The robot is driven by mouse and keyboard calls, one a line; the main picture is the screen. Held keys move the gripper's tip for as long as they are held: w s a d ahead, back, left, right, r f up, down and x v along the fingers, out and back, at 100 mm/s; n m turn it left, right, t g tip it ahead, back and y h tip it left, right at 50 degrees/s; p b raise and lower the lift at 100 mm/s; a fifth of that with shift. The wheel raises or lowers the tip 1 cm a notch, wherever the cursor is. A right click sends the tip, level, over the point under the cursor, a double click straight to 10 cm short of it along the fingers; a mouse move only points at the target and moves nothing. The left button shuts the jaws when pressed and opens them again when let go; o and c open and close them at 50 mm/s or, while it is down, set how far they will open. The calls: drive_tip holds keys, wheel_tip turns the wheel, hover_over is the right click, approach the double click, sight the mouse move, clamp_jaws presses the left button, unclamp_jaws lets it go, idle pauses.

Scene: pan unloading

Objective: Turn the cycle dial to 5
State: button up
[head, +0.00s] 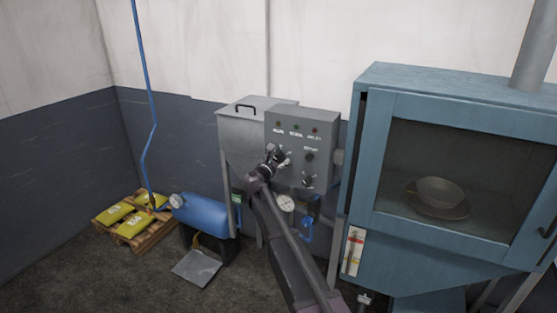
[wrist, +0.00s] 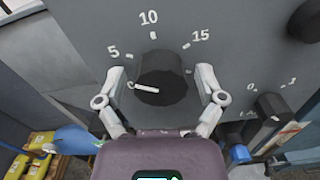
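The cycle dial (wrist: 162,80) is a black knob on a grey panel, marked 5, 10 and 15, in the wrist view. Its white pointer line points left, a little below the tick at 5. My gripper (wrist: 162,92) is open, with one finger on each side of the knob. Gaps show between the fingers and the knob. In the head view my gripper (head: 274,156) is at the front of the grey control box (head: 326,128) and mostly hides the dial.
A second knob (wrist: 272,108), marked 0 and 1, is right of the dial; another black knob (wrist: 306,22) is above right. A gauge (head: 286,203) is below the box. A blue cabinet (head: 365,165) stands right; a blue tank (head: 203,213) and pallet (head: 150,238) are left.

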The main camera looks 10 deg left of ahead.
drive_tip(key=shift+s, duration=0.2)
drive_tip(key=v, duration=1.1)
drive_tip(key=shift+s+a, duration=0.15)
drive_tip(key=shift+s, duration=0.25)
drive_tip(key=s+d+f+m+g, duration=0.3)
drive_tip(key=d+f+m, duration=0.15)
drive_tip(key=d, duration=0.35)
drive_tip(key=s+d+f+m+g+h, duration=0.1)
drive_tip(key=s+d+f+m+g, duration=0.25)
drive_tip(key=d+m, duration=0.35)
drive_tip(key=s+d+f+m+g, duration=0.3)
drive_tip(key=d+m, duration=0.1)
drive_tip(key=d, duration=0.5)
drive_tip(key=s+d+f+m+g+y, duration=0.2)
drive_tip(key=s+m, duration=0.3)
drive_tip(key=s, duration=0.2)
drive_tip(key=s+d+f+m+g+y, duration=0.2)
drive_tip(key=s+d+f+m+g, duration=0.1)
drive_tip(key=s+m, duration=0.2)
drive_tip(key=s+d+f+m+g+y, duration=0.2)
drive_tip(key=s+m, duration=0.3)
drive_tip(key=s, duration=0.4)
drive_tip(key=shift+d+f+y, duration=0.3)
drive_tip(key=shift+d+y, duration=0.15)
drive_tip(key=shift+y, duration=0.15)
drive_tip(key=shift+w+g, duration=0.1)
drive_tip(key=shift+g, duration=0.15)
drive_tip(key=shift+c, duration=0.2)
